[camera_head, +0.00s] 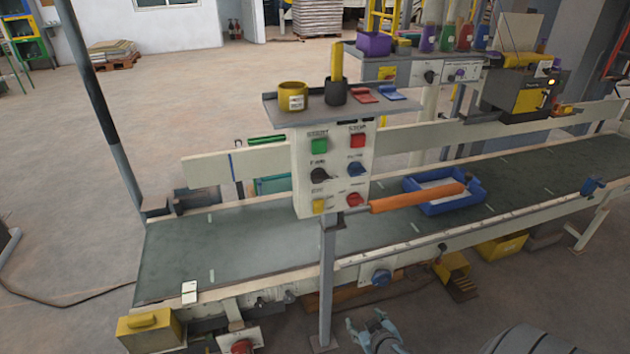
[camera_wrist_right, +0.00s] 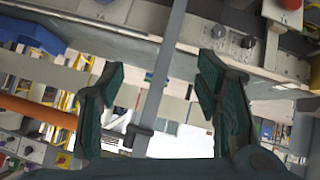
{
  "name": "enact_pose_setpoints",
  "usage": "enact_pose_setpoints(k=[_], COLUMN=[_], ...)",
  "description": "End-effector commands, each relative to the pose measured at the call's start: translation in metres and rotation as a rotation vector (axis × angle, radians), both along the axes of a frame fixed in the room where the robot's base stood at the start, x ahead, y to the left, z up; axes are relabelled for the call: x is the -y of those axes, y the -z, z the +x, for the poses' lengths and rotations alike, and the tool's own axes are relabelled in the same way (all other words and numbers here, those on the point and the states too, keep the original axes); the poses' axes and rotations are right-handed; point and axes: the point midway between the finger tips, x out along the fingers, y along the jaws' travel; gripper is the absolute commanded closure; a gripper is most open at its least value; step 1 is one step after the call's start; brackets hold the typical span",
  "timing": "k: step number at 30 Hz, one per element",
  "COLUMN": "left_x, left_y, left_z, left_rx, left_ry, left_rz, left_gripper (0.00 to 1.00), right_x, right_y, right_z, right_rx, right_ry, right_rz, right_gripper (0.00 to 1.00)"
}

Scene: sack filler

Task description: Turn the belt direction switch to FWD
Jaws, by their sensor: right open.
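The control panel (camera_head: 334,165) stands on a grey post (camera_head: 327,285) in front of the belt. My right gripper (camera_head: 375,330) is low at the bottom edge, below and right of the panel. Its fingers show open and empty in the right wrist view (camera_wrist_right: 158,85).
A shelf above the panel holds a yellow cup (camera_head: 292,96) and a dark cup (camera_head: 336,91). A blue tray (camera_head: 444,190) sits on the conveyor belt (camera_head: 240,250). A yellow box (camera_head: 150,330) is at lower left.

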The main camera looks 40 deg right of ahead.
Motion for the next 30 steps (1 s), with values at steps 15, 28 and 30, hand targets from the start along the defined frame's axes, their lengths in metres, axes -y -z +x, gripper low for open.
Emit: enact_pose_setpoints(k=[15, 28, 30], left_x=[0.000, 0.001, 0.001], left_y=[-0.019, -0.029, -0.029], left_z=[-0.002, -0.002, -0.002], left_rx=[-0.002, -0.003, -0.003], left_ry=[0.000, -0.001, -0.001], left_rz=[0.000, -0.002, -0.002], left_gripper=[0.60, 0.60, 0.60], right_x=[-0.021, 0.015, 0.016], right_y=[-0.326, -0.324, -0.323], right_z=[0.101, 0.201, 0.207], right_rx=[0.758, 0.752, 0.752], right_ry=[-0.007, -0.006, -0.007], right_rz=[0.036, 0.036, 0.036], right_gripper=[0.42, 0.42, 0.42])
